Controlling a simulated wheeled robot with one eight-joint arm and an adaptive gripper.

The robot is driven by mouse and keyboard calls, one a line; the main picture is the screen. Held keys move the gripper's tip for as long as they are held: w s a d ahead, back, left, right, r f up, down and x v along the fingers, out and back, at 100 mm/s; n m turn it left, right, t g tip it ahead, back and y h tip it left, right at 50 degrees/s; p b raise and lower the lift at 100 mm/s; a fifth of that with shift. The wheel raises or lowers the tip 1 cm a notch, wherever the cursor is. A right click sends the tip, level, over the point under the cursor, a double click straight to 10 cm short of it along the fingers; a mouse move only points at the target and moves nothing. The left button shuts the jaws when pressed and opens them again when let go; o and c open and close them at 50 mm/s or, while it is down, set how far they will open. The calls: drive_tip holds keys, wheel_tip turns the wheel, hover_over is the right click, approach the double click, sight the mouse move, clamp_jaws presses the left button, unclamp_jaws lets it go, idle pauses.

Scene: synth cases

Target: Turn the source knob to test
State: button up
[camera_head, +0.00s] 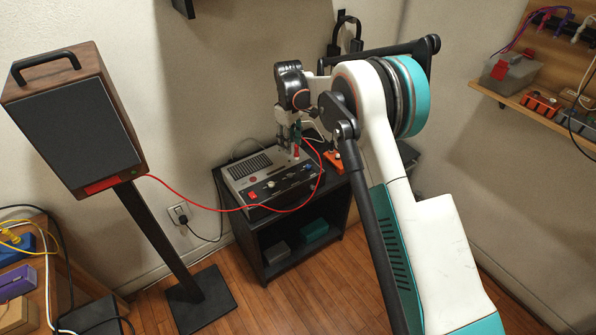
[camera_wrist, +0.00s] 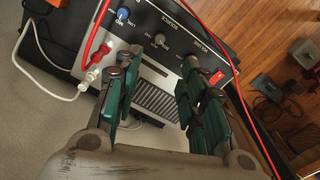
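An amplifier-like box (camera_head: 252,166) with a dark control panel sits on a black stand. In the wrist view its panel (camera_wrist: 178,52) carries a label that seems to read SOURCE. A dark round knob (camera_wrist: 160,40) is near that label; its pointer setting is too small to read. My gripper (camera_wrist: 160,60) is open, its fingers apart, with this knob just beyond the gap between the tips. I see no contact with it. In the head view my gripper (camera_head: 296,147) is over the right part of the box, and the arm partly hides that area.
A blue knob (camera_wrist: 123,14) and a red switch (camera_wrist: 217,77) flank the dark knob. Red plug (camera_wrist: 105,48) and white plug (camera_wrist: 92,73) stand close by the left finger. A red cable (camera_head: 190,202) runs to the speaker (camera_head: 75,130). The black stand (camera_head: 262,241) has open shelves.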

sight(290, 174)
wheel_tip(290, 174, down, 16)
drive_tip(key=b, duration=0.4)
drive_tip(key=shift+w+a+r+b, duration=0.15)
drive_tip(key=shift+r+b, duration=0.1)
drive_tip(key=shift+b, duration=0.15)
clamp_jaws()
